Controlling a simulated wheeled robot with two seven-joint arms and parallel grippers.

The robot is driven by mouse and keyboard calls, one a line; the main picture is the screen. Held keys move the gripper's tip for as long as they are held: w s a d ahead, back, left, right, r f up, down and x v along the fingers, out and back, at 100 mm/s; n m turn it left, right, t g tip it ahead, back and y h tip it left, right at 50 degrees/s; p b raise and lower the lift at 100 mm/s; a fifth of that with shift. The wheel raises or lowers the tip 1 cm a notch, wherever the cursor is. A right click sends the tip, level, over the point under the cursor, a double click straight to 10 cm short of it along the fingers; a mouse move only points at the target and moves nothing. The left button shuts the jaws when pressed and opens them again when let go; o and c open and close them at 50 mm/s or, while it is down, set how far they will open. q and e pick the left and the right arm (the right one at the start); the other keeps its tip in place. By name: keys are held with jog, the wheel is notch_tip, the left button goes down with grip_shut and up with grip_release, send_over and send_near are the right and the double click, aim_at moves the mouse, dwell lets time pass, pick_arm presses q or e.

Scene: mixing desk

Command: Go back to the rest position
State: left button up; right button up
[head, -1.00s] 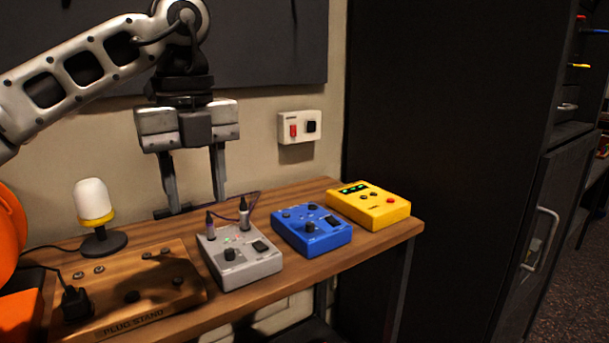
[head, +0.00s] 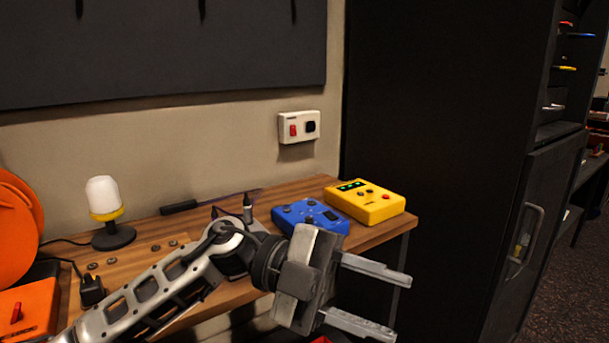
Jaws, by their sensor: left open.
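My left gripper (head: 385,303) is open and empty. It reaches in from the lower left, and its two fingers point right, in front of the desk's front edge. My left arm crosses in front of the wooden desk (head: 235,287) and hides most of the grey box and part of the plug stand (head: 135,262). One plug (head: 248,206) of the grey box shows above my arm. The blue box (head: 312,215) is partly hidden by my gripper. The yellow box (head: 365,203) with lit green lights stands at the desk's right end. My right gripper is not in view.
A lamp (head: 105,205) with a white dome stands at the back left. Orange equipment (head: 18,305) is at the left edge. A white switch plate (head: 299,126) is on the wall. A dark cabinet (head: 430,120) stands right of the desk.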

pick_arm(q)
jog(key=w+a+f+n+t+y, duration=0.1)
jog(key=w+a+f+n+t, duration=0.2)
jog(key=n+t, duration=0.6)
jog(key=w+a+f+n+t+y+p, duration=0.1)
jog(key=a+f+n+t, duration=0.3)
jog(key=n+t, duration=0.45)
jog(key=w+a+f+n+t+y, duration=0.1)
jog(key=w+a+f+n+t, duration=0.25)
jog(key=n+t, duration=0.55)
jog(key=s+a+f+n+g+y, duration=0.3)
jog(key=s+f, duration=0.4)
jog(key=f, duration=0.3)
jog(key=s+a+f+n+g+y, duration=0.3)
jog(key=s+a+f+g+y, duration=0.2)
jog(key=f, duration=0.6)
jog(key=s+a+y, duration=0.1)
jog(key=s+a, duration=0.1)
jog(key=shift+s+a+p, duration=0.35)
jog(key=shift+a, duration=0.05)
